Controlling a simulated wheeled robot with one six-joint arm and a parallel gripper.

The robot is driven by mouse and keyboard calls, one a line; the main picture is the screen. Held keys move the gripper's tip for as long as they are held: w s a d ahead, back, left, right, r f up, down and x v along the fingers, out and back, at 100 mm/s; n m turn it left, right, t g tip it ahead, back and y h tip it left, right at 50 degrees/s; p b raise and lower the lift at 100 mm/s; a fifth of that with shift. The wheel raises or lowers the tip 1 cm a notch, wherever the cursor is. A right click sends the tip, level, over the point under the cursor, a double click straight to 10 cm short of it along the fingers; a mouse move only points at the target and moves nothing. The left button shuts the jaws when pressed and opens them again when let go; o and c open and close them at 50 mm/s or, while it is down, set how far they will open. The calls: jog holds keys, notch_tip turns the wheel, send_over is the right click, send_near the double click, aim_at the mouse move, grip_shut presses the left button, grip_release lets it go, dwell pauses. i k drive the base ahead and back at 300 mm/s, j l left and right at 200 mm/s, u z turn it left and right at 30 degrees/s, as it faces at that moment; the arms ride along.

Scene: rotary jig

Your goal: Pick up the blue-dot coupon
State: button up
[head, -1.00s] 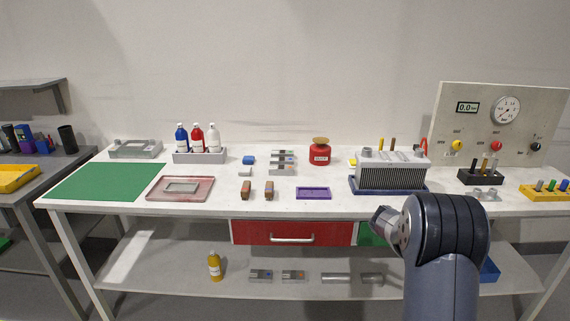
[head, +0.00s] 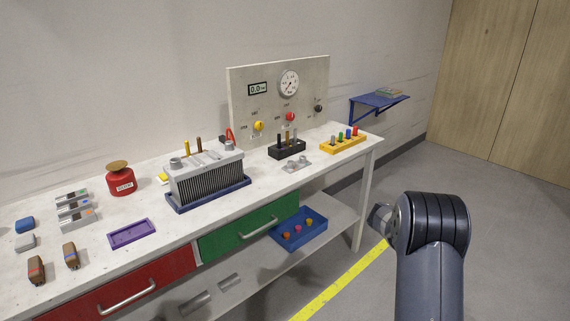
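Several small grey metal coupons (head: 76,209) lie in a row on the white bench at the left. The nearest one has an orange mark; the other marks are too small to read, so I cannot tell which coupon has the blue dot. My arm stands at the lower right, well apart from the coupons. Its gripper fingers are not in view.
Two brown blocks (head: 71,256), a purple tray (head: 131,233), a red canister (head: 120,181) and a finned grey unit (head: 207,178) stand near the coupons. A red drawer (head: 125,290) and a green drawer (head: 250,228) are shut below. Floor is clear at right.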

aim_at(66, 209)
jog(key=j+z, duration=0.1)
jog(key=z, duration=0.9)
jog(key=j+z, duration=0.1)
jog(key=z, duration=0.4)
jog(key=k+z, duration=0.1)
jog(key=z, duration=0.4)
jog(key=j+z, duration=0.1)
jog(key=z, duration=0.4)
jog(key=k+z, duration=0.1)
jog(key=z, duration=0.4)
jog(key=k+z, duration=0.1)
jog(key=k, duration=0.65)
jog(key=k+u, duration=0.35)
jog(key=u, duration=0.6)
jog(key=k+j+u, duration=0.1)
jog(key=u, duration=0.45)
jog(key=j+u, duration=0.1)
jog(key=u, duration=0.5)
jog(key=j+u, duration=0.1)
jog(key=u, duration=0.45)
jog(key=j+u, duration=0.1)
jog(key=u, duration=0.5)
jog(key=j+u, duration=0.1)
jog(key=u, duration=0.45)
jog(key=j+u, duration=0.1)
jog(key=u, duration=1.05)
jog(key=i+l, duration=0.3)
jog(key=i, duration=0.2)
